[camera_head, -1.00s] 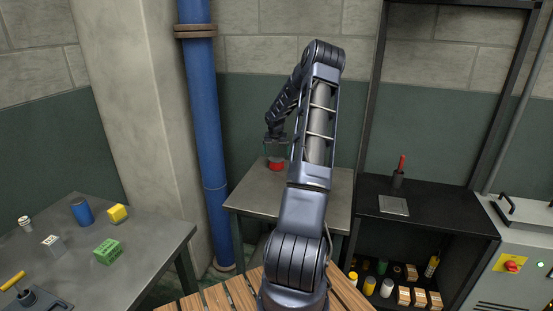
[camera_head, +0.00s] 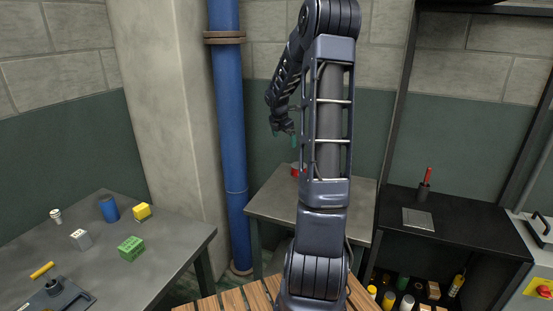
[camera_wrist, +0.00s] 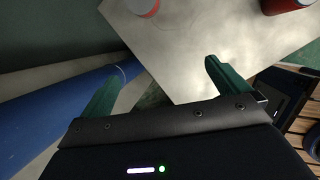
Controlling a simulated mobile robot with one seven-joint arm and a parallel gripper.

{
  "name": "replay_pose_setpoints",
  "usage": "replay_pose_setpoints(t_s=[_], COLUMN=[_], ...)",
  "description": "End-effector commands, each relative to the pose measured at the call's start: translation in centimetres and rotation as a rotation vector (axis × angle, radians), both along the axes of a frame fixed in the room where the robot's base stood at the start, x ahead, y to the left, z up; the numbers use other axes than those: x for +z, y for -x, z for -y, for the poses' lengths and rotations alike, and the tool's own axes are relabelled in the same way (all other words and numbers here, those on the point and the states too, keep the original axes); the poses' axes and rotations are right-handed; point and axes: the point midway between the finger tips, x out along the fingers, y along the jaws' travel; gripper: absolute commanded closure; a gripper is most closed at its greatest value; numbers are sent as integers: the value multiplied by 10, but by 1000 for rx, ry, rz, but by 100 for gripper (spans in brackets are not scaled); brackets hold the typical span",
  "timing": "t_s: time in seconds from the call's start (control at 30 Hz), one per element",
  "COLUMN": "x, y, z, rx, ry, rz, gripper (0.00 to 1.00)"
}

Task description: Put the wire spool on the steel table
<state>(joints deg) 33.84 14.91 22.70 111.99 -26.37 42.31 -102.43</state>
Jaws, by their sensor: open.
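A small round red piece with a pale rim (camera_wrist: 145,6), which looks like the wire spool, rests on a grey metal-topped table (camera_wrist: 185,45), cut off by the top of the wrist view. In the head view a red object (camera_head: 297,170) shows on that table (camera_head: 268,205), partly hidden by my arm; I cannot tell if it is the same piece. My gripper (camera_head: 284,136) is above the table's back left part. In the wrist view my gripper (camera_wrist: 163,68) has its green fingers wide apart, with nothing between them.
A larger red cylinder (camera_wrist: 288,4) stands on the same table. A blue pipe (camera_head: 229,130) rises beside it. The left table (camera_head: 160,245) holds a blue can (camera_head: 109,208), yellow and green blocks and a small white ribbed piece (camera_head: 56,216). A black shelf (camera_head: 450,215) stands right.

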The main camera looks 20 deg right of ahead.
Motion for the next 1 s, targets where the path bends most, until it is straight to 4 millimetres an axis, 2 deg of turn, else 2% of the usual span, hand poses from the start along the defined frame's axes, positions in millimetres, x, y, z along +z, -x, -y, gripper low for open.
replay_pose_setpoints(t_s=[0.03, 0.2, 0.5, 0.7, 1.0], x=[13, 47, 93, 114, 127], y=[11, 51, 130, 186, 273], z=[-12, -46, -99, -130, -166], rx=[-51, -259, -628, -874, -1242], ry=[-2, -34, -131, -227, -415], rz=[20, 88, 223, 307, 395], gripper=[0, 0, 0, 0, 0])
